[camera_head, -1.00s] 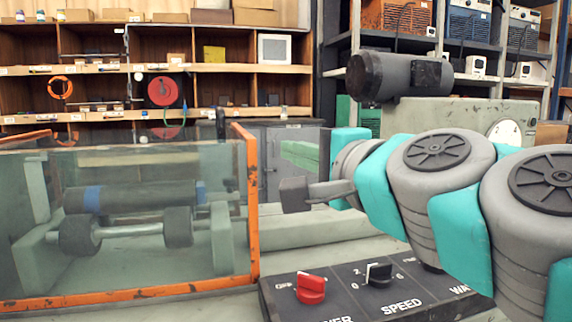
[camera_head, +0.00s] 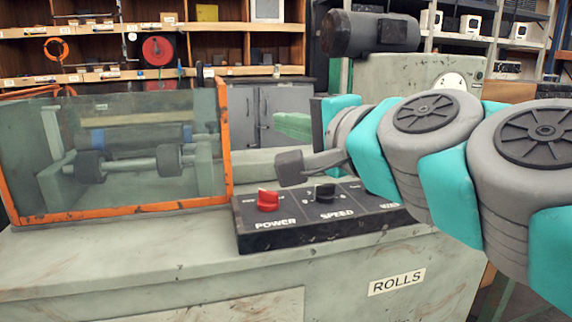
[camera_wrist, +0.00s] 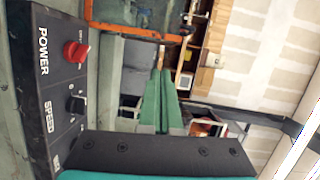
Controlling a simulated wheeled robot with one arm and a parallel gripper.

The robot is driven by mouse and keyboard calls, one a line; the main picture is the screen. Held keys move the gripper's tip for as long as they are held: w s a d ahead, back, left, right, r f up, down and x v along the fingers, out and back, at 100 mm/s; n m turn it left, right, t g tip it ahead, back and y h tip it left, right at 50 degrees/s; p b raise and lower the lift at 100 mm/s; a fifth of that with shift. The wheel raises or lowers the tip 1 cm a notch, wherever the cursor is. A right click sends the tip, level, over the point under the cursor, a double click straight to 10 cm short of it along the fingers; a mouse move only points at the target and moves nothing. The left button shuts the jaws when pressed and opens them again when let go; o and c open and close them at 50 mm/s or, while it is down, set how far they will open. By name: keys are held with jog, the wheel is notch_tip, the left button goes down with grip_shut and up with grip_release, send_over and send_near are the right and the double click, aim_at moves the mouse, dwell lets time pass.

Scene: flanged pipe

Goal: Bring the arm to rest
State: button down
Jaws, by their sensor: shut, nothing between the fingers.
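My gripper (camera_head: 291,168) is shut and empty. In the wrist view the panel with the red knob (camera_wrist: 76,51) and the black knob (camera_wrist: 75,105) shows at the left, turned sideways.
An orange-framed clear guard (camera_head: 224,140) encloses rollers (camera_head: 130,163) at the left. A grey motor (camera_head: 350,33) sits on the machine behind my arm. Wooden shelves (camera_head: 100,74) stand at the back. The machine's front ledge (camera_head: 110,260) is bare.

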jog(key=s+d+f+n+g+h, duration=0.1)
jog(key=s+f+n+g, duration=0.15)
jog(key=f, duration=0.75)
jog(key=s+d+f+n+g+h, duration=0.1)
jog(key=s+f+n+g+h, duration=0.2)
jog(key=f, duration=0.7)
jog(key=s+d+f+n+g, duration=0.15)
jog(key=f+g, duration=0.25)
jog(key=f, duration=0.6)
jog(key=s+d+f+n+g+h, duration=0.2)
jog(key=s+d+f+g, duration=0.1)
jog(key=s+d+f, duration=0.2)
jog(key=s+d+f+n+g+h, duration=0.2)
jog(key=s+d+f+g, duration=0.2)
jog(key=s, duration=0.6)
notch_tip(320, 180, down, 2)
jog(key=shift+s+d+f+h, duration=0.2)
jog(key=shift+d+h, duration=0.2)
jog(key=shift+d, duration=0.7)
